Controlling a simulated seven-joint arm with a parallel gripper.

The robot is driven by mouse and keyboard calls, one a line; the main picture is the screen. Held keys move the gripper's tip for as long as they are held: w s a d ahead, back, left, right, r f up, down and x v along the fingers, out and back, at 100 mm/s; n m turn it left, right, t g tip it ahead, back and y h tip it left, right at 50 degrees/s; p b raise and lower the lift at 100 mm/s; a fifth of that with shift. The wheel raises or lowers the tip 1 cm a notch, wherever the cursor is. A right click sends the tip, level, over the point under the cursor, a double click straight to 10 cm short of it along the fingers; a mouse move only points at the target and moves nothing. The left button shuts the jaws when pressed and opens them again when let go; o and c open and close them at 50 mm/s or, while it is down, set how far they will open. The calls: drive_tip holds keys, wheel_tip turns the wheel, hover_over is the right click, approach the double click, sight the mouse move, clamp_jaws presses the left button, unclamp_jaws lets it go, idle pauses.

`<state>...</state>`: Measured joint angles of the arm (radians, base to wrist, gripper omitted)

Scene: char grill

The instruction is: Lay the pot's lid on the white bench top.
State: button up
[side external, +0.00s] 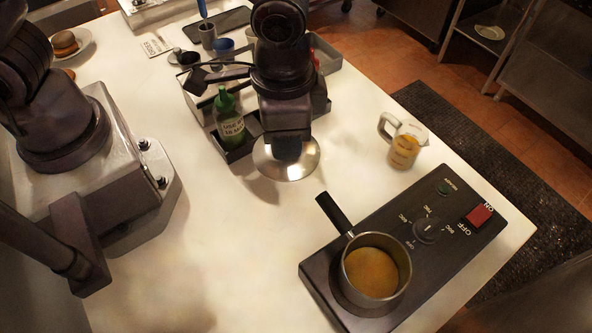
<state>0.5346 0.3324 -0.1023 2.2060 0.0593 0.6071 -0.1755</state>
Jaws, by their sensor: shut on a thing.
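The pot's lid (300,168) is a shiny round metal disc near the middle of the side external view. My gripper (287,152) points down and is shut on the lid, at its top; the fingers and the grip point are mostly hidden. The lid is over the white bench top (215,255), with a soft shadow below and left of it. I cannot tell whether it touches the bench. The pot (409,283) stands uncovered on the black hotplate (464,236) at lower right, with orange-brown contents and its black handle towards upper left.
A green bottle (228,118) stands in a dark caddy (239,150) close left of the lid. A glass jug (406,148) with yellow liquid stands to the right. A burger on a plate (83,49) is at upper left. The bench is clear at lower left of the lid.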

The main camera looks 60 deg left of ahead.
drive_tip(key=shift+w+a+f+n, duration=0.7)
drive_tip(key=shift+f+n, duration=1)
drive_tip(key=shift+f, duration=0.55)
drive_tip(key=shift+w+a+f+n, duration=0.7)
drive_tip(key=shift+f+n, duration=1)
drive_tip(key=shift+f, duration=0.5)
drive_tip(key=shift+w+a+f+n, duration=0.6)
drive_tip(key=shift+w+f+n, duration=0.2)
drive_tip(key=shift+f+n, duration=1.2)
drive_tip(key=shift+f+m, duration=0.3)
drive_tip(key=o, duration=1)
drive_tip(key=shift+f, duration=0.1)
drive_tip(key=shift+c, duration=0.2)
